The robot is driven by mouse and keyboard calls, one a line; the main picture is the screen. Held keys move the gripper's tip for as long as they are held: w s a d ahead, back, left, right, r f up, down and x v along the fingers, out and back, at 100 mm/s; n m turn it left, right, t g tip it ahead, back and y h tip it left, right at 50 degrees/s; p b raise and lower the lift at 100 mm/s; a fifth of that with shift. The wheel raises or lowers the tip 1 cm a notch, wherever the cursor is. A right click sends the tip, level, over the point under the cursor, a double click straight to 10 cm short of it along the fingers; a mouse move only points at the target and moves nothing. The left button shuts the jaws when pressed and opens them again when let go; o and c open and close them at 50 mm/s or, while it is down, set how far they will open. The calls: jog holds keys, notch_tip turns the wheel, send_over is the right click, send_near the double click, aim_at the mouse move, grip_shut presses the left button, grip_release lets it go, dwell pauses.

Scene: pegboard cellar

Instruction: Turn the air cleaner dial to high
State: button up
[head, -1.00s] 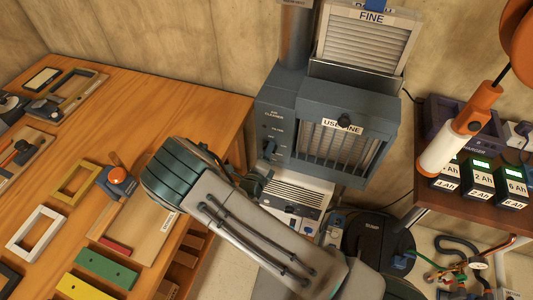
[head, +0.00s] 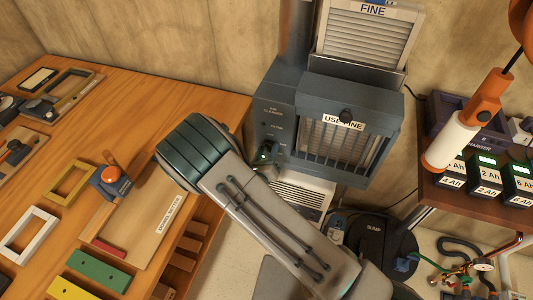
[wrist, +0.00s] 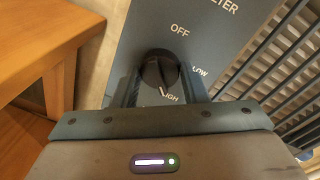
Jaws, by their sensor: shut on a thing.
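The air cleaner (head: 283,92) is a dark grey-blue cabinet right of the workbench in the head view. Its black round dial (wrist: 157,68) shows in the wrist view, with the labels OFF (wrist: 180,31), LOW (wrist: 200,71) and HIGH (wrist: 172,98) around it. The first letter of HIGH is partly covered. A small white line on the dial points down and slightly right, toward HIGH. My gripper (wrist: 160,78) is shut on the dial, one finger on each side. In the head view my gripper (head: 264,157) covers the dial.
The wooden workbench (head: 120,75) with frames and blocks stands on the left. A grille marked USE FINE (head: 343,121) is beside the control panel. A shelf with chargers (head: 485,172) is at the right. A round dark base (head: 385,245) stands below the air cleaner.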

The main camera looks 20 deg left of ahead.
dwell(0.3)
jog(key=o, duration=1)
jog(key=s, duration=0.4)
jog(key=s+b, duration=0.1)
jog(key=s, duration=0.8)
jog(key=shift+s+r+b, duration=0.3)
jog(key=shift+s+r, duration=0.1)
jog(key=shift+w, duration=0.1)
